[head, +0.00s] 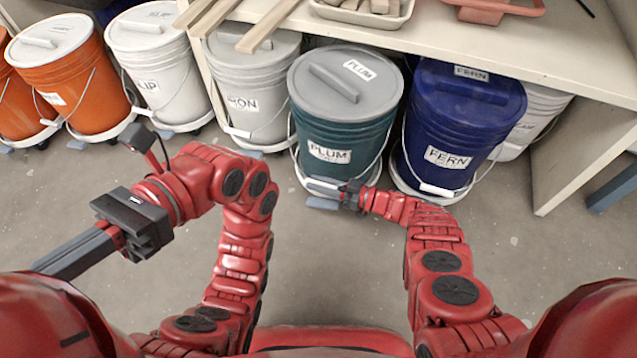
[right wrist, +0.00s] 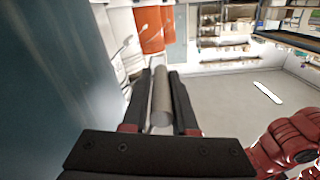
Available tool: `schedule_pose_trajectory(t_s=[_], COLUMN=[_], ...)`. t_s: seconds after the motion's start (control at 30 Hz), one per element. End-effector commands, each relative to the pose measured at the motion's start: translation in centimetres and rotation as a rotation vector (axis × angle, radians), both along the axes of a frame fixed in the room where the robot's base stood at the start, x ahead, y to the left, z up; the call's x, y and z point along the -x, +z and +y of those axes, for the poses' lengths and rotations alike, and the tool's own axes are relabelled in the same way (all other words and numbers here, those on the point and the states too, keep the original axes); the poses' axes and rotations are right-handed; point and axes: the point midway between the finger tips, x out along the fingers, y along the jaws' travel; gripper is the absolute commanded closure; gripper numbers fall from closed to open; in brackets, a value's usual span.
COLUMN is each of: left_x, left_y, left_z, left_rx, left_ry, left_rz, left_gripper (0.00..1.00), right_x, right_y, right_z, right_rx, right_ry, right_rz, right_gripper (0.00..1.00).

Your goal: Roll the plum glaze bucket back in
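The plum bucket (head: 340,125) is dark teal with a grey lid and PLUM labels on lid and side. It stands upright on a low white dolly (head: 299,176), its lid showing whole in front of the shelf edge. Its wire handle hangs down in front with a pale grip (head: 323,184). My right gripper (head: 330,190) is at this grip, low in front of the bucket. In the right wrist view the grip (right wrist: 161,100) lies between the two fingers, which look closed on it. My left gripper (head: 72,252) is away at the left, pointing left, with nothing seen in it.
The blue fern bucket (head: 450,130) stands close on the right. A grey bucket (head: 250,90) stands close on the left, then a white one (head: 160,75) and orange ones (head: 75,80). The shelf top (head: 500,45) is above. The floor (head: 330,270) in front is clear.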

Motion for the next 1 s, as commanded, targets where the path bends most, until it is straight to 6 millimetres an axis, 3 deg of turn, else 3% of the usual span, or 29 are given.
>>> schedule_pose_trajectory(t_s=[0.1, 1.0], left_x=[0.0, 0.0], left_y=[0.01, 0.02], left_z=[-0.01, -0.01], left_rx=[0.0, 0.0], left_ry=[0.0, 0.0], left_rz=[0.0, 0.0], left_gripper=[1.0, 1.0], right_x=[0.06, 0.02], right_y=[0.02, 0.05], right_z=[0.03, 0.01], right_rx=[-0.001, -0.001], right_ry=[0.002, 0.001], right_rz=[0.0, -0.001], right_gripper=[1.0, 1.0])
